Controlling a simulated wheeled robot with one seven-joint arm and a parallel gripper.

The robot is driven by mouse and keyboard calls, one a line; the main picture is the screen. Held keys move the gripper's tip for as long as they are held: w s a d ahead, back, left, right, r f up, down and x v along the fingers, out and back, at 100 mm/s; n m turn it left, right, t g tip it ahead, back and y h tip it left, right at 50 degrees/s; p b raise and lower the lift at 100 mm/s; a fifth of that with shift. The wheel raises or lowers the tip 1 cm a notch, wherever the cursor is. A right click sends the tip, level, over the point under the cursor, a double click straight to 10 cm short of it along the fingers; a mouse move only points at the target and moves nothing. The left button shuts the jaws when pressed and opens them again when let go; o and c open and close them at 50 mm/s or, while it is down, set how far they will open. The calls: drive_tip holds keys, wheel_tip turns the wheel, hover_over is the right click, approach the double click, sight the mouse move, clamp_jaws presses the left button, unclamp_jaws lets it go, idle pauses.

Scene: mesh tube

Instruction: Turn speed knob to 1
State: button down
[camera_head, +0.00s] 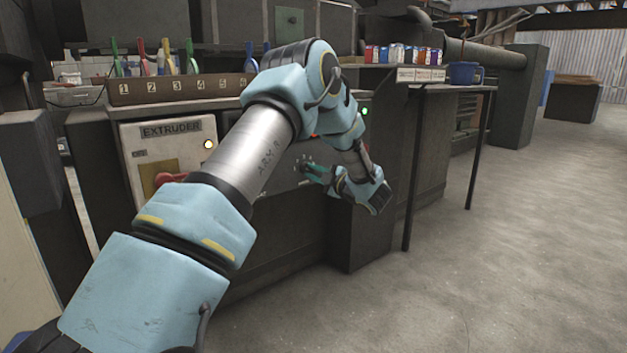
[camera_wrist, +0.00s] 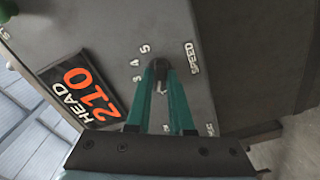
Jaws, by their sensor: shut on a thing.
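The speed knob (camera_wrist: 158,64) is a small dark knob on a grey panel (camera_wrist: 105,32) in the wrist view. The label SPEED (camera_wrist: 190,58) is right of it, and the digits 3, 4 and 5 (camera_wrist: 145,48) curve along its upper left. My gripper (camera_wrist: 159,70) has its two teal fingers shut on the knob, one on each side. A small pale mark (camera_wrist: 161,88) shows between the fingers; I cannot tell which number the knob points at. In the head view my gripper (camera_head: 307,170) is at the machine's front panel, and the knob is too small to tell.
A display reading HEAD 210 (camera_wrist: 83,95) sits left of the knob, close to the fingers. A green part (camera_wrist: 10,8) is in the upper left corner. Open floor (camera_head: 500,270) lies to the right.

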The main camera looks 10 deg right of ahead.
drive_tip(key=shift+f+n+b, duration=0.1)
drive_tip(key=shift+n+b, duration=1.1)
drive_tip(key=shift+n, duration=0.4)
drive_tip(key=c, duration=0.8)
unclamp_jaws()
drive_tip(key=p+v, duration=0.2)
drive_tip(key=v, duration=0.9)
drive_tip(key=shift+w, duration=0.1)
